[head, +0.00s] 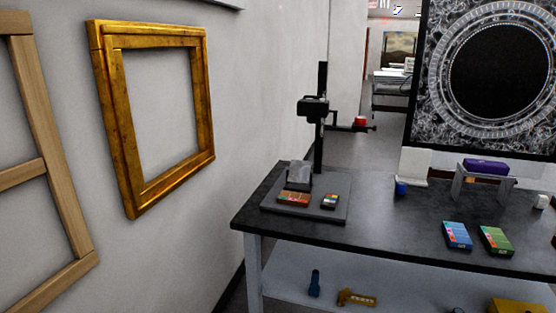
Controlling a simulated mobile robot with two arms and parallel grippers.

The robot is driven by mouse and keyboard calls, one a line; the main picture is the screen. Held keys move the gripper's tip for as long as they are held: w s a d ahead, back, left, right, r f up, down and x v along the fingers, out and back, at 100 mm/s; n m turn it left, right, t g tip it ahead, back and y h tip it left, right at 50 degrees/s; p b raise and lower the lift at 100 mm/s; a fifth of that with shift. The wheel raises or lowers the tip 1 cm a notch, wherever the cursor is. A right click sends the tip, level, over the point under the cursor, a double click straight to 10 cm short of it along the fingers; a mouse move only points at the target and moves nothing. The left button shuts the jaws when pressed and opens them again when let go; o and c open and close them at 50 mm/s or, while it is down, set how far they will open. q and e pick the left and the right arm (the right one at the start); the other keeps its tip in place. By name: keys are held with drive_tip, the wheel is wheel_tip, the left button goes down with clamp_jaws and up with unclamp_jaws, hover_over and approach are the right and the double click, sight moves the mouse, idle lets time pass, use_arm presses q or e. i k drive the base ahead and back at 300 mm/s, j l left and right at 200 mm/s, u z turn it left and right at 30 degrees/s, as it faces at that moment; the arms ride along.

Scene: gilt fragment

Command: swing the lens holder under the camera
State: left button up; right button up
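A copy stand has a dark upright column (320,150) on a grey base board (318,212) at the left end of the table. A black camera (312,106) is mounted on the column. What looks like the lens holder (347,128), a thin dark arm with a red part (360,122), sticks out to the right of the column, away from the camera. Below the camera, a grey block (299,175), a reddish-gold piece (293,198) and a small colour chart (330,201) sit on the board. Neither of my grippers is in view.
The dark table (385,220) also holds a blue box (457,235), a green box (496,240), a small blue item (401,188) and a purple item on a stand (486,167). A gilt frame (127,140) hangs on the left wall. Tools lie on the lower shelf (330,280).

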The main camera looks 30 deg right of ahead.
sight(354, 127)
drive_tip(key=i+l+z, duration=0.15)
drive_tip(key=z, duration=0.25)
drive_tip(key=i+l+z, duration=0.15)
drive_tip(key=z, duration=0.2)
drive_tip(key=i+j, duration=0.05)
